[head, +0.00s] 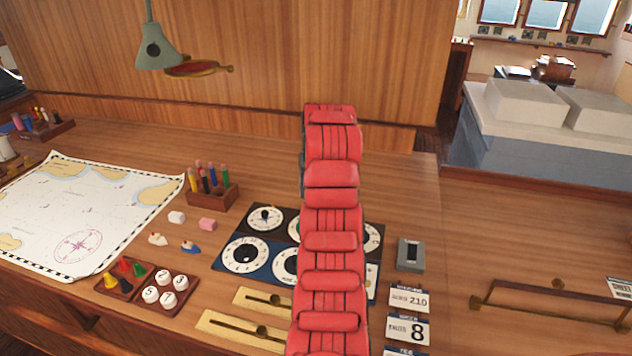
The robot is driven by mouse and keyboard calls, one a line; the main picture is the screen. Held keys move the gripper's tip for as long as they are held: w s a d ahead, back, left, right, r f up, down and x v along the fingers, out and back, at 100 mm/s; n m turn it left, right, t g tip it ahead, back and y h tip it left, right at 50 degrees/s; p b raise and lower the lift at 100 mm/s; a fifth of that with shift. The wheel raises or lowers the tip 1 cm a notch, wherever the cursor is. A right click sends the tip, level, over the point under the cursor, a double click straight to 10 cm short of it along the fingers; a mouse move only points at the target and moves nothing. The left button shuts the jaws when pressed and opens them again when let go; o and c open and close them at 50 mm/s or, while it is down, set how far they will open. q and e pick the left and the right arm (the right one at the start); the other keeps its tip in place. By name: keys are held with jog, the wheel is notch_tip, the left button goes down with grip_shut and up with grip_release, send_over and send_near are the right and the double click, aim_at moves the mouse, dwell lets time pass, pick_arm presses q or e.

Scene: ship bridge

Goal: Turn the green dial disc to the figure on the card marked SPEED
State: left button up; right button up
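A dial panel (233,268) with two rows of white-faced dials lies on the wooden desk. A tall red padded shape in front hides its middle. A dial with a trace of green (293,229) shows in the upper row at the left edge of this shape; most of it is hidden and its setting cannot be read. A card with a large 8 (408,330) lies to the right; its small heading looks like SPEED but is blurred. A card reading 210 (409,299) lies above it, and a third card is cut off below. Neither gripper is in view.
The red padded shape (331,220) rises through the middle of the view. Brass sliders (240,328) lie in front of the panel. A grey device (411,255), a pencil box (213,193) and a chart (75,215) are around it. A brass rail (545,309) is at right.

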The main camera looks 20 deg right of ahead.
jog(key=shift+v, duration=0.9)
